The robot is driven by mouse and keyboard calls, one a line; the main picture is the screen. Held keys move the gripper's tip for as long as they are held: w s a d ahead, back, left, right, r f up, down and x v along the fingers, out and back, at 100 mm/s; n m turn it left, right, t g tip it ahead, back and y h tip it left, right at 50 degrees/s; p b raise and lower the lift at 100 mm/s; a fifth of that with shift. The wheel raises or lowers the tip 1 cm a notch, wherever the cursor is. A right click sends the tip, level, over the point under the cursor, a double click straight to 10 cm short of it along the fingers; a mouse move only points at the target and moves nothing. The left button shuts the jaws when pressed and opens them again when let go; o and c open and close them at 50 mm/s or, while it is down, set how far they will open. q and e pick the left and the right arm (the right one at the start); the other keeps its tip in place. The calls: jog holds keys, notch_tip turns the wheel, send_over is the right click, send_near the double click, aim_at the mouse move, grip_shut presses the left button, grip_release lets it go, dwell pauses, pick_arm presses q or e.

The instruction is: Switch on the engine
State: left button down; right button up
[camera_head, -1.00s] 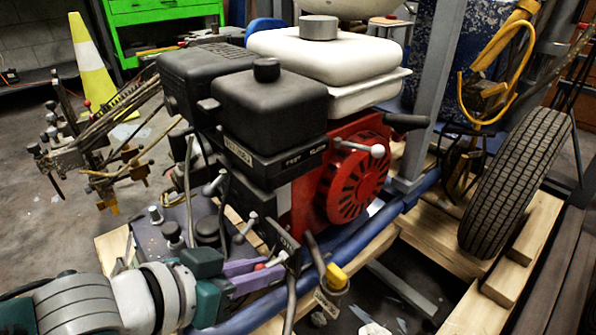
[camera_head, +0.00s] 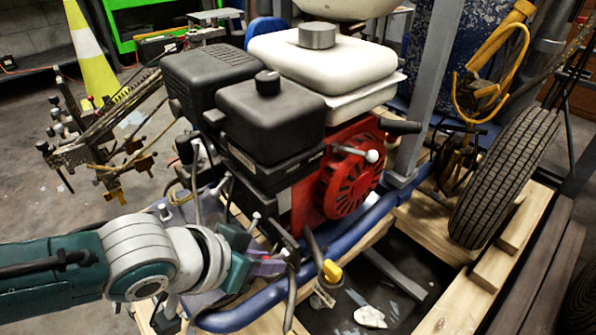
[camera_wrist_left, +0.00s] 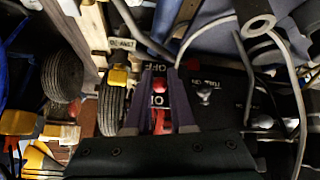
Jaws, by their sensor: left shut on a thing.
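The engine (camera_head: 345,182) has a red fan cover, black housings and a white tank on top. Its small switch panel sits low at the front, mostly hidden by my left gripper (camera_head: 277,266) in the head view. In the left wrist view, a red-tipped switch (camera_wrist_left: 158,87) stands on a dark panel with OFF and ON lettering. The purple fingers of my left gripper (camera_wrist_left: 160,74) lie on both sides of the switch and are shut on it. My right gripper is not in view.
A yellow-capped part (camera_head: 332,271) and a bent lever stand just right of my left gripper. Blue frame tubes (camera_head: 240,318) run below. A wheel (camera_head: 504,178) rests by wooden beams at the right. A traffic cone (camera_head: 92,62) stands at the back left.

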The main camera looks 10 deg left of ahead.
pick_arm(q)
jog(key=c, duration=0.8)
grip_release()
jog(key=shift+o, duration=0.2)
jog(key=p+v, duration=0.7)
jog(key=v, duration=0.3)
